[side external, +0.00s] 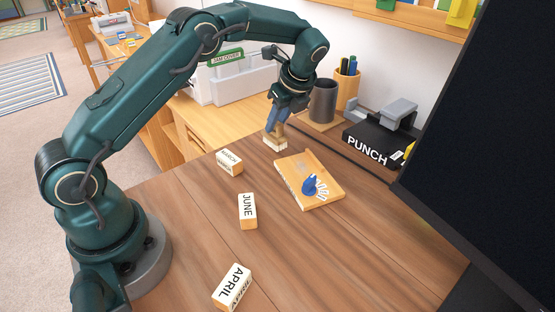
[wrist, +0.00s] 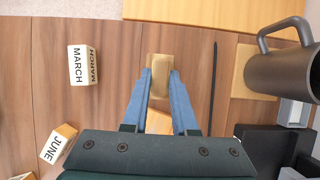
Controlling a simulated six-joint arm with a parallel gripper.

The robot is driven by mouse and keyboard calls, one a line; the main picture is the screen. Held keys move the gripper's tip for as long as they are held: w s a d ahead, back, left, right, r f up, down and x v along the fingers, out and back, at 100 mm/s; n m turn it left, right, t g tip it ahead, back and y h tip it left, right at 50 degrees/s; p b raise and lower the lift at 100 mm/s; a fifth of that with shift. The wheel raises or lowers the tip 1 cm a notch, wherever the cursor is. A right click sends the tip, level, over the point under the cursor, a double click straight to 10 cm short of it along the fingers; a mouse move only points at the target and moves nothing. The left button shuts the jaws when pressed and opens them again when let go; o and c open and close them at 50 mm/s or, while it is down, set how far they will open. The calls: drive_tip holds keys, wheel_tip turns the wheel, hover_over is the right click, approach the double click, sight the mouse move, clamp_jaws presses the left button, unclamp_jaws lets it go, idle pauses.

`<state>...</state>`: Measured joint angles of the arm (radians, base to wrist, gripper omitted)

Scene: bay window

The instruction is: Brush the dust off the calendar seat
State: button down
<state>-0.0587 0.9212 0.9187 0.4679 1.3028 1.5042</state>
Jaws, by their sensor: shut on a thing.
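My gripper (side external: 276,122) is shut on a small brush (side external: 275,138) with a wooden body and pale bristles pointing down. The bristles are at or just above the desk, behind and left of the calendar seat; contact is unclear. In the wrist view the brush (wrist: 160,75) sits between the blue fingers. The calendar seat (side external: 294,184) is a flat wooden base with a raised back edge, a blue figure and a white hand-like shape on it. No dust can be made out. Month blocks lie on the desk: MARCH (side external: 229,162), JUNE (side external: 248,210) and APRIL (side external: 231,289).
A dark mug (side external: 323,101) stands on a wooden coaster behind the seat, near a pen cup (side external: 347,90). A black PUNCH box (side external: 373,145) is at the right, beside a large dark screen (side external: 485,140).

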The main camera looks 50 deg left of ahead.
drive_tip(key=shift+r, duration=2.3)
drive_tip(key=shift+a+r, duration=0.1)
drive_tip(key=shift+r, duration=0.15)
drive_tip(key=s+d+r+n+g+h, duration=0.3)
drive_tip(key=s+d+n, duration=0.1)
drive_tip(key=s+n, duration=0.4)
drive_tip(key=s+d+r+n+g+h, duration=0.2)
drive_tip(key=s+d+r+n, duration=0.3)
drive_tip(key=n, duration=0.5)
drive_tip(key=w+a+f+m+t+y, duration=0.25)
drive_tip(key=w+m, duration=0.35)
drive_tip(key=m, duration=0.4)
drive_tip(key=w+a+f+m+t+y, duration=0.1)
drive_tip(key=w+f+m+t+y, duration=0.3)
drive_tip(key=m, duration=0.6)
drive_tip(key=shift+m+h, duration=0.85)
drive_tip(key=shift+m, duration=0.05)
drive_tip(key=shift+w+d+f, duration=0.45)
drive_tip(key=shift+d+f, duration=0.05)
drive_tip(key=shift+f, duration=0.15)
drive_tip(key=shift+w+d+f, duration=0.45)
drive_tip(key=shift+f, duration=0.25)
drive_tip(key=shift+w+d+f, duration=0.45)
drive_tip(key=shift+d+f, duration=0.05)
drive_tip(key=shift+f, duration=0.15)
